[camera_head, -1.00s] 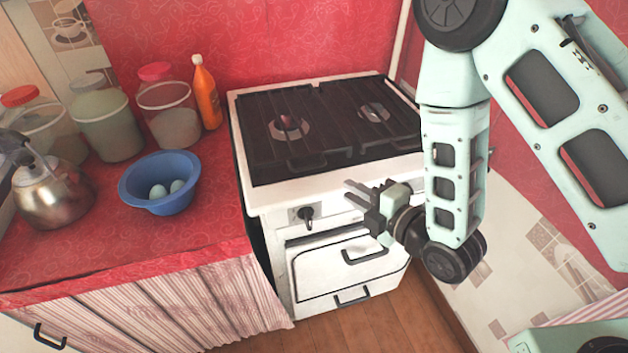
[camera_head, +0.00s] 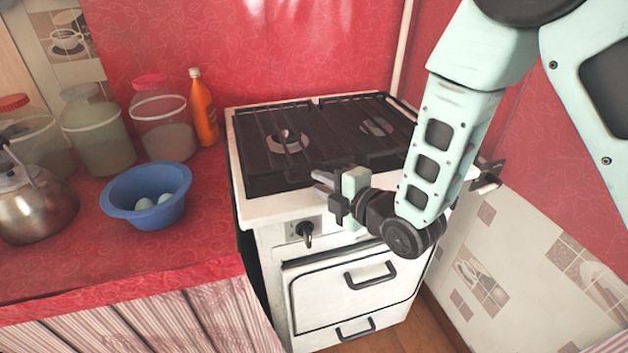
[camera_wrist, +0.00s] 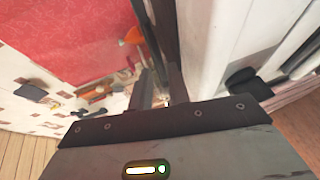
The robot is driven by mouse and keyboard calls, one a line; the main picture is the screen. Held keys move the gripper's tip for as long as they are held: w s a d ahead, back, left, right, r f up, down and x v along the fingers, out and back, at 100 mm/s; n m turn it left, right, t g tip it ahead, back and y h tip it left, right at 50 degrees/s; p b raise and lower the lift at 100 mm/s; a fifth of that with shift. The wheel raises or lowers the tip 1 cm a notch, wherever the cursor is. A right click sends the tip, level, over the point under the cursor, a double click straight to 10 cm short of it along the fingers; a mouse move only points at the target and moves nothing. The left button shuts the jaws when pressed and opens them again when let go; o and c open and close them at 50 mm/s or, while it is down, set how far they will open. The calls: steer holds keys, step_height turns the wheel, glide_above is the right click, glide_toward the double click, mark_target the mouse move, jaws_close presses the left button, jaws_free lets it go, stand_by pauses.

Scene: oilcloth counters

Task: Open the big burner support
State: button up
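The stove (camera_head: 350,255) is white with a dark top. Two dark burner supports, the left one (camera_head: 275,130) and the right one (camera_head: 365,115), lie flat side by side over the burners. I cannot tell which one is the big one. My gripper (camera_head: 318,181) is at the stove's front edge, its fingers pointing left near the front of the supports. The fingers are apart and nothing shows between them; they also show in the wrist view (camera_wrist: 160,88). My gripper and arm hide part of the front edge and the right support's front.
A blue bowl (camera_head: 125,197) with eggs, a kettle (camera_head: 35,205), several jars and an orange bottle (camera_head: 203,108) stand on the red counter (camera_head: 205,235) to the left. A knob (camera_head: 305,232) sticks out below the stove top. The red wall is close behind.

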mark_target(310, 178)
steer(key=shift+x, duration=1.5)
jaws_close()
steer(key=shift+r, duration=0.1)
